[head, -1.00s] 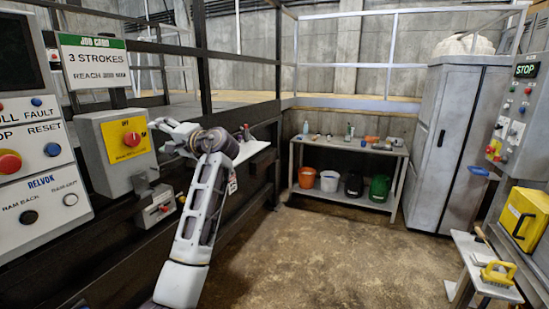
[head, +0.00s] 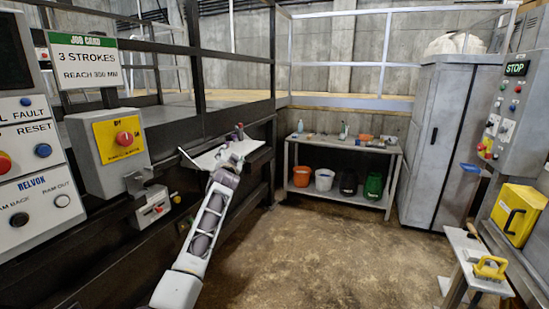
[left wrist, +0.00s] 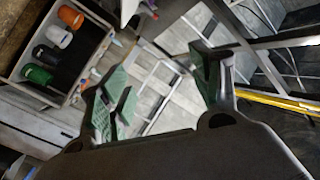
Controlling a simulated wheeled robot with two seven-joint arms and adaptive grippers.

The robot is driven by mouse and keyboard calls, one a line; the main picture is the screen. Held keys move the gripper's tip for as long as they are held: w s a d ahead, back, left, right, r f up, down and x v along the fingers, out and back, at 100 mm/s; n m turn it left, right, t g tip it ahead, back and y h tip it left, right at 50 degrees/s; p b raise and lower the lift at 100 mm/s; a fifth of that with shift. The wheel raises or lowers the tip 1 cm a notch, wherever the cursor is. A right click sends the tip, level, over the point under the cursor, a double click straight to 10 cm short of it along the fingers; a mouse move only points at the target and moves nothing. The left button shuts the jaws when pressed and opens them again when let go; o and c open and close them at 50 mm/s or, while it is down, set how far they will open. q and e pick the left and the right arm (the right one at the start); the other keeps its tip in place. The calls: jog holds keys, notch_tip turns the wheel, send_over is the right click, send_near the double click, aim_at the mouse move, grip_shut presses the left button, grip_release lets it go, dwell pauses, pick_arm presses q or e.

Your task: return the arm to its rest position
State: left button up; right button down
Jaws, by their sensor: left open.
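My left arm (head: 208,225) rises from the bottom of the head view and reaches away from me, to the right of the control boxes. Its gripper is mostly hidden behind the arm there. In the left wrist view my left gripper (left wrist: 160,88) is open, with its two green-padded fingers wide apart and nothing between them. The yellow-faced box with the red button (head: 124,139) stands left of the arm in the head view, clear of it. My right arm and gripper are not in view.
A white shelf (head: 208,158) lies behind the forearm, by the dark railing. The panel with buttons (head: 30,150) is at left. A bench (head: 345,148) with buckets stands at the back. A grey cabinet (head: 452,140) and a yellow box (head: 518,213) are at right. The middle floor is clear.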

pick_arm(q)
jog(key=s+f+n+g+h, duration=0.2)
jog(key=s+f+g+h, duration=0.1)
jog(key=f, duration=2.9)
jog(key=s+a+f+g, duration=0.2)
jog(key=s+f, duration=0.4)
jog(key=f, duration=0.4)
jog(key=s+a+f+n+g, duration=0.1)
jog(key=s+f, duration=0.5)
jog(key=f, duration=0.3)
jog(key=s+a+f+g, duration=0.2)
jog(key=s+f, duration=0.4)
jog(key=f, duration=0.4)
jog(key=s+a+f+g+y, duration=0.1)
jog(key=s+a+f+g, duration=0.15)
jog(key=s+f, duration=0.95)
jog(key=s+a+f+g, duration=0.25)
jog(key=s+f, duration=0.55)
jog(key=s, duration=0.7)
jog(key=s+a+f+g, duration=0.1)
jog(key=s+f, duration=0.2)
jog(key=s, duration=0.8)
jog(key=s+a+f+g, duration=0.1)
jog(key=s+f, duration=0.2)
jog(key=s, duration=0.9)
jog(key=s+a+f+g, duration=0.1)
jog(key=s+f, duration=0.2)
jog(key=s, duration=0.9)
jog(key=shift+a+g+y, duration=0.4)
